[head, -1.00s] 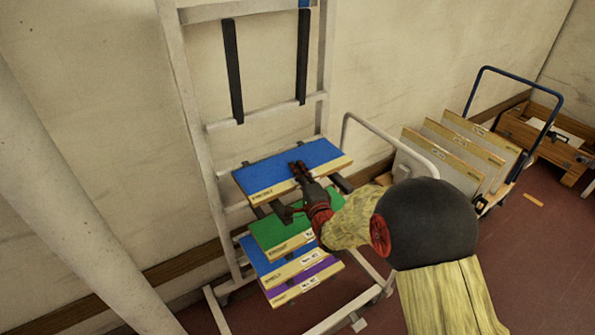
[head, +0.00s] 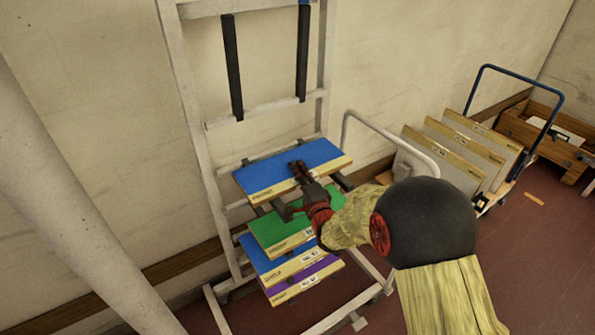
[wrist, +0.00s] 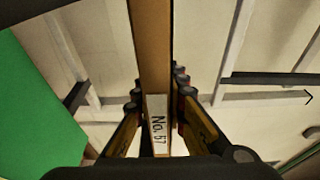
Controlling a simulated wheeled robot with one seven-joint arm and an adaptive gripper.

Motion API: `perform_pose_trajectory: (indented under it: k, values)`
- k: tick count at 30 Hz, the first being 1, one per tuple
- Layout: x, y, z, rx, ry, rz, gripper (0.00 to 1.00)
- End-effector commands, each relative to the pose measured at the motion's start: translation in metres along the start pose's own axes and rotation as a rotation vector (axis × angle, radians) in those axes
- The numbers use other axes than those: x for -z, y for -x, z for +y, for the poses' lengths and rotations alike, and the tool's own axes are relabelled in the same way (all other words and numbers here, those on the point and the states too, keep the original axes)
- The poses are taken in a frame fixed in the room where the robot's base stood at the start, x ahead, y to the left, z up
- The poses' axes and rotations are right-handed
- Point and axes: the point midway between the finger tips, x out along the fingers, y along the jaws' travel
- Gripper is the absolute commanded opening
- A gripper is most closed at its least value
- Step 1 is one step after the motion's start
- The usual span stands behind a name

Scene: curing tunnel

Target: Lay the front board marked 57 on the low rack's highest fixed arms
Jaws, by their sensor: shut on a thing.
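The board marked No. 57 shows in the wrist view (wrist: 157,125) edge-on, its label between my fingers. In the head view it is the blue-topped board (head: 285,172) with a pale front edge, the uppermost of the boards on the low rack (head: 228,250). My gripper (head: 299,170) is shut on its front edge, one finger over the blue top. The board lies about level over dark rack arms (head: 342,181). I cannot tell whether it touches them. The gripper hides part of its front edge and its label in the head view.
Below are a green board (head: 275,228), another blue board (head: 262,256) and a purple board (head: 312,276). Two dark folded arms (head: 233,70) hang upright higher on the frame.

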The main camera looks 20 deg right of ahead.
Motion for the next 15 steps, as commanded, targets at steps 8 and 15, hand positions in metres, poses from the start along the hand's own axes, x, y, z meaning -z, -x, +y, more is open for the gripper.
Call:
perform_pose_trajectory:
  k: [8,15]
  values:
    - [0.0001,-0.0004,0.0018,0.003,0.0,0.0,0.18]
    - [0.0,-0.0001,0.0026,0.001,0.0,0.0,0.31]
